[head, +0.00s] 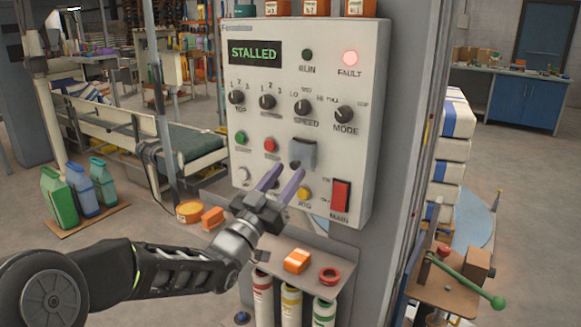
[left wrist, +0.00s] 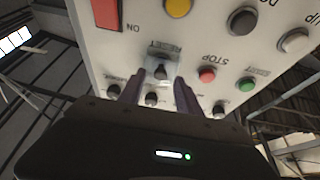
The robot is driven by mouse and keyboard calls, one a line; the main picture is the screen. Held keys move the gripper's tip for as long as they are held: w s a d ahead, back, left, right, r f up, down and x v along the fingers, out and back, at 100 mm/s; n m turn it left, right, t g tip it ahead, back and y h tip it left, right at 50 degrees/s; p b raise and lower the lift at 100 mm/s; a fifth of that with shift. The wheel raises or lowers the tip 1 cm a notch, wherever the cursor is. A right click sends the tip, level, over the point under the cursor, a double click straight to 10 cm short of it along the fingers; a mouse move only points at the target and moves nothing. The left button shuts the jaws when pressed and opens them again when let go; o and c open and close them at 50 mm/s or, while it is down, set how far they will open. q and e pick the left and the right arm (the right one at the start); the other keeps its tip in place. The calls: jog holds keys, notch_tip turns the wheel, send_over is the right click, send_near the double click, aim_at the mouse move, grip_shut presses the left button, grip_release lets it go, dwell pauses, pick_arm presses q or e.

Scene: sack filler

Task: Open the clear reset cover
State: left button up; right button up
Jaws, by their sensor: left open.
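The clear reset cover (head: 303,150) is a small greyish see-through flap on the control panel (head: 262,203), right of the red stop button. My right gripper is not in view.
The display (head: 255,52) reads STALLED and the fault lamp (head: 350,58) glows red. A yellow button (head: 304,193) and a red main switch (head: 340,195) sit close to the gripper. A shelf (head: 262,248) with orange items juts out below the panel.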

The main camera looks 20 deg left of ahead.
aim_at(299, 155)
pick_arm(q)
jog(key=shift+x, duration=1.15)
grip_shut()
dwell(0.6)
